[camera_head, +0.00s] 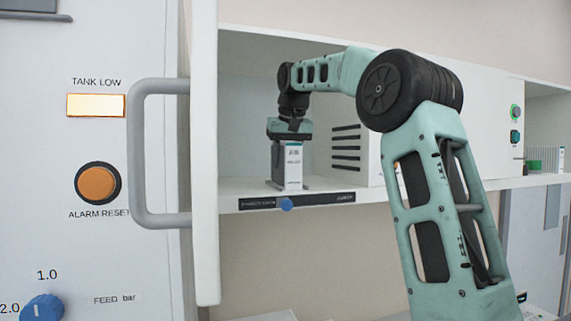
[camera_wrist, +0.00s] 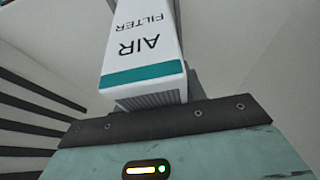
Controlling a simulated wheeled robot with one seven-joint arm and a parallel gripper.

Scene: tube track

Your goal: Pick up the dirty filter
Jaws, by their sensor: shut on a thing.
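The filter (camera_head: 293,167) is a white box with a teal band and "AIR FILTER" lettering, standing upright inside an open white compartment. It also shows in the wrist view (camera_wrist: 143,50), upside down there, with a dark ribbed end near my gripper's body. My gripper (camera_head: 289,182) reaches down from above and is shut on the filter, with fingers along its sides. The filter's bottom is at or just above the compartment floor; I cannot tell whether it touches. Dirt on the filter is not clearly visible.
Black vent slots (camera_head: 346,148) line the wall right of the filter. A dark label strip (camera_head: 320,198) and blue knob (camera_head: 287,204) sit on the shelf front. An open door with a grey handle (camera_head: 140,150) stands at left, beside a lit "TANK LOW" lamp (camera_head: 96,105).

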